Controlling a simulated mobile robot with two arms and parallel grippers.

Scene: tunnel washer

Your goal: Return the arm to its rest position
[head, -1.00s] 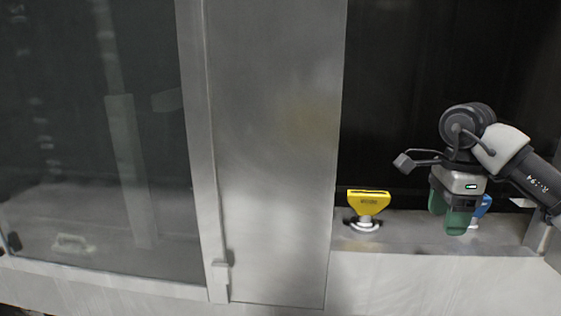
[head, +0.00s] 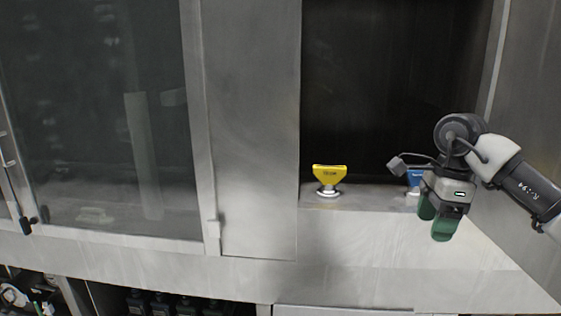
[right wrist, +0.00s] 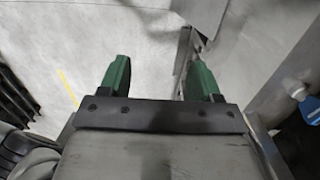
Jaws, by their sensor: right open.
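My right gripper (head: 436,218) is open and empty, with green fingers, in front of the washer's opening at the right of the head view. Its two green fingers (right wrist: 160,80) stand apart with nothing between them in the right wrist view. It partly covers a blue-topped piece (head: 414,179) on the ledge behind it. A blue and white piece also shows at the right edge of the right wrist view (right wrist: 298,92). My left gripper is not in view.
A yellow-topped piece (head: 329,178) stands on the steel ledge (head: 370,197) of the dark opening. A steel post (head: 252,130) and a glass panel (head: 100,110) lie to the left. A steel side panel (head: 528,110) is at the right. Dark bottles (head: 160,303) stand below.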

